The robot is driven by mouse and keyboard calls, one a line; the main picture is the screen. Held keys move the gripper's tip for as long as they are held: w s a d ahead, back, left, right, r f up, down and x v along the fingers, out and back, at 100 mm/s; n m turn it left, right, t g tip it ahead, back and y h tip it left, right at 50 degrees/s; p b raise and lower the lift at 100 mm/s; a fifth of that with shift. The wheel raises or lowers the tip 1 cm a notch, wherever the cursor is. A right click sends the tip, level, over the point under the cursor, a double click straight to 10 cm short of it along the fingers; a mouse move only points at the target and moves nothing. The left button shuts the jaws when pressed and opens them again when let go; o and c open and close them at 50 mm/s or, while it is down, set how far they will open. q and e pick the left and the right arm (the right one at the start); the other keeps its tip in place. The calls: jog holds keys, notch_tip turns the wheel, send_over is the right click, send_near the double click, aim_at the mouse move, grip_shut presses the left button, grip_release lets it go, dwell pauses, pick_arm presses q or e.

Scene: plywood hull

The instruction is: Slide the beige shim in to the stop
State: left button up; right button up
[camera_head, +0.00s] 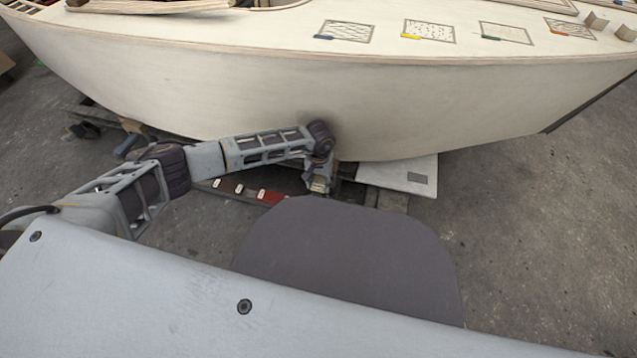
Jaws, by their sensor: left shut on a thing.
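My left gripper (318,186) hangs down at the end of my left arm, low against the near side of the hull (420,100). It is shut on a small pale beige piece (319,184), which I take to be the beige shim. Most of the shim is hidden by the fingers, and it is too small to see how far in it sits. The stop and any slot cannot be made out. My right gripper is not in view.
Beneath the hull lies a dark support frame with a red block (270,196) and small white tags on a rail. A white board (405,176) with a grey patch sticks out to the right. Framed samples (345,32) lie on the deck. Concrete floor (540,220) is clear at right.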

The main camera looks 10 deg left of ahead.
pick_arm(q)
jog(key=shift+w, duration=0.35)
jog(key=shift+w, duration=0.1)
jog(key=o, duration=1.1)
jog(key=shift+r, duration=0.1)
jog(key=shift+o, duration=0.2)
jog(key=shift+d+r, duration=0.1)
jog(key=shift+d, duration=0.1)
jog(key=shift+r, duration=0.15)
jog(key=shift+r+p, duration=0.3)
jog(key=shift+p, duration=0.2)
jog(key=shift+s+a+r+p, duration=0.25)
jog(key=shift+s+r+p, duration=0.35)
jog(key=shift+r+p, duration=0.3)
jog(key=shift+s+r+p, duration=0.25)
jog(key=shift+r+p, duration=0.25)
jog(key=shift+p, duration=0.1)
jog(key=shift+s+r+p, duration=0.2)
jog(key=shift+r+p, duration=0.3)
jog(key=shift+p, duration=0.05)
